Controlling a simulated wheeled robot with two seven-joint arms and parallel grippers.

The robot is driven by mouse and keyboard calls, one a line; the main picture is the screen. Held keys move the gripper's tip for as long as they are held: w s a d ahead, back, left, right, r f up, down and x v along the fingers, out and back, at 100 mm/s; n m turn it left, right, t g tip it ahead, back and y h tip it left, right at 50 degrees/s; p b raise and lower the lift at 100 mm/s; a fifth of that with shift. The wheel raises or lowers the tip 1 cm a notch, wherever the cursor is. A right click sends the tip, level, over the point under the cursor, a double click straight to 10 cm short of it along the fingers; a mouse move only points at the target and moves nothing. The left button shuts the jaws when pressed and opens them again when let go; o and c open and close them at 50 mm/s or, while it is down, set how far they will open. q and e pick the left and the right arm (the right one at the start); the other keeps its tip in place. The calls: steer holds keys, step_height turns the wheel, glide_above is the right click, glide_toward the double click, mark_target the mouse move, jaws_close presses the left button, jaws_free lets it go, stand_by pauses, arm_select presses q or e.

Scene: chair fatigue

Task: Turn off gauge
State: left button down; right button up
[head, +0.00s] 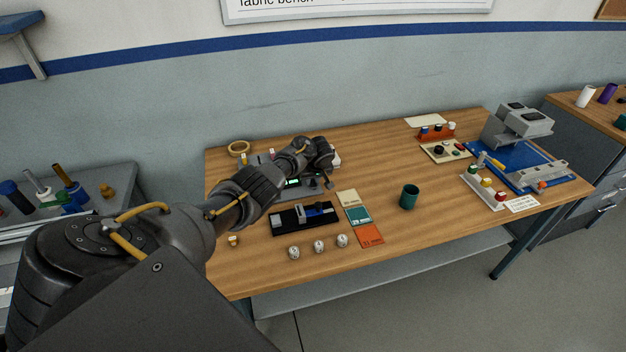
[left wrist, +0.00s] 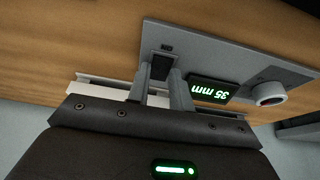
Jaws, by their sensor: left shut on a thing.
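The gauge is a grey flat unit (left wrist: 225,62) with a lit green display (left wrist: 209,90) that reads 35 mm, upside down in the left wrist view. A black switch (left wrist: 162,66) sits on its face, and a round knob (left wrist: 269,93) is at its right. My left gripper (left wrist: 161,80) has its two fingers on either side of the black switch and is shut on it. In the head view the gauge (head: 268,193) lies at the back left of the table, partly hidden under my left arm, with its green display visible. My right gripper is not in view.
Coloured cards (head: 357,214), a green cup (head: 409,197) and white numbered pieces (head: 319,246) are nearby. A grey press on a blue base (head: 505,163) is at right.

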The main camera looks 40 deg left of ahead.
arm_select(q)
steer(key=shift+w+a+f+g+h+b, duration=0.15)
steer(key=shift+g+h+b, duration=0.3)
steer(key=shift+b, duration=0.9)
steer(key=shift+w+a+g+h+b, duration=0.1)
steer(key=shift+a+g+h+b, duration=0.15)
steer(key=shift+h+b, duration=0.75)
steer(key=shift+r+y+b, duration=0.2)
steer(key=shift+y+b, duration=0.05)
steer(key=shift+b, duration=0.3)
steer(key=c, duration=1.2)
jaws_free()
steer(key=shift+c, duration=0.2)
steer(key=shift+d+r, duration=0.1)
